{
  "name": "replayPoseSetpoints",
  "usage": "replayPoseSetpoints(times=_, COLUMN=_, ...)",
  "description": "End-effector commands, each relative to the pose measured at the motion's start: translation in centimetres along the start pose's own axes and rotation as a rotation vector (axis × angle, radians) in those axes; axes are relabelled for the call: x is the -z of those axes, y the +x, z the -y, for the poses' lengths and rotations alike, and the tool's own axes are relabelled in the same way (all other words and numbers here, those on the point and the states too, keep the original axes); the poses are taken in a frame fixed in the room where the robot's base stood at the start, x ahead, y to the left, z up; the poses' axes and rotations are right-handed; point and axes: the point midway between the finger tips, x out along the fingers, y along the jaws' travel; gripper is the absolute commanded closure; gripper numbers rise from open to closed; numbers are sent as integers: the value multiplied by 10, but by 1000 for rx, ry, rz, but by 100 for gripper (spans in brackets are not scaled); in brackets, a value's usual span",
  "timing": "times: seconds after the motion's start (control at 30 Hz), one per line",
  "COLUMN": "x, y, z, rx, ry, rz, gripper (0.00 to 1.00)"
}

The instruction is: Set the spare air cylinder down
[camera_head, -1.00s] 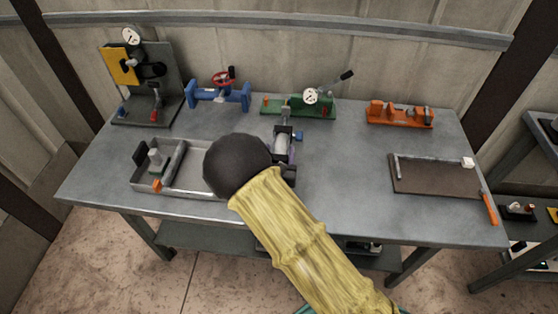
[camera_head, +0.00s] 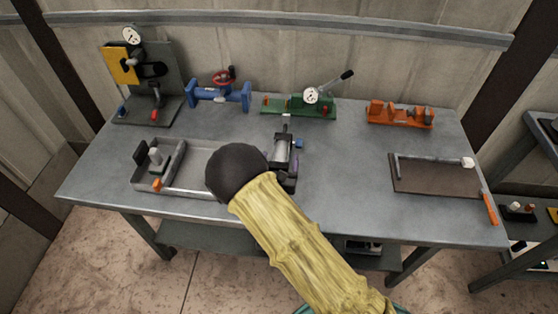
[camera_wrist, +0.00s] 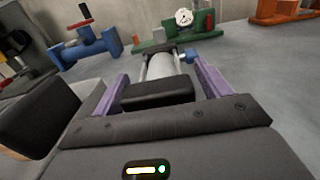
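The spare air cylinder (camera_head: 281,148), a silver barrel with black end blocks and thin rods, is in the middle of the bench, right of the grey tray. In the wrist view the cylinder (camera_wrist: 158,92) lies between the two purple fingers of my gripper (camera_wrist: 158,68). The left finger is close against the near black block. A narrow gap seems to show by the right finger, so I cannot tell whether they grip it. Its underside is hidden, so contact with the bench is unclear. In the head view my dark wrist hides most of the gripper.
A grey divided tray (camera_head: 180,190) is close on the left. A green fixture with a gauge (camera_head: 300,106) stands behind, beside a blue valve (camera_head: 220,95) and an orange fixture (camera_head: 400,115). A brown board (camera_head: 436,181) is at right. Bare bench (camera_head: 345,150) lies between.

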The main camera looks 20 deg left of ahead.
Motion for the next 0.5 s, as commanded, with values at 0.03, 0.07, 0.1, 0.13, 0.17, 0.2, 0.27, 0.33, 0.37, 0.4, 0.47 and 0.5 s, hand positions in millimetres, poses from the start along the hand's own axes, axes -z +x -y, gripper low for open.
replayPoseSetpoints(times=0.03, x=0, y=0, z=0, rx=0, ry=0, rz=0, gripper=24)
replayPoseSetpoints(times=0.07, x=0, y=0, z=0, rx=0, ry=0, rz=0, gripper=24)
replayPoseSetpoints(times=0.1, x=-1, y=0, z=0, rx=0, ry=0, rz=0, gripper=24)
replayPoseSetpoints(times=0.13, x=-2, y=0, z=0, rx=0, ry=0, rz=0, gripper=24)
replayPoseSetpoints(times=0.17, x=-4, y=0, z=0, rx=0, ry=0, rz=0, gripper=24)
replayPoseSetpoints(times=0.2, x=-2, y=-4, z=-1, rx=-1, ry=0, rz=-1, gripper=24)
replayPoseSetpoints(times=0.27, x=-1, y=-9, z=-1, rx=-1, ry=0, rz=-1, gripper=24)
replayPoseSetpoints(times=0.33, x=0, y=-19, z=-1, rx=-2, ry=-1, rz=-3, gripper=24)
replayPoseSetpoints(times=0.37, x=0, y=-24, z=-2, rx=-3, ry=-1, rz=-2, gripper=24)
replayPoseSetpoints(times=0.4, x=0, y=-31, z=-1, rx=-3, ry=-1, rz=-2, gripper=24)
replayPoseSetpoints(times=0.47, x=0, y=-43, z=-1, rx=-3, ry=-2, rz=-3, gripper=24)
replayPoseSetpoints(times=0.5, x=0, y=-51, z=-1, rx=-4, ry=-2, rz=-2, gripper=24)
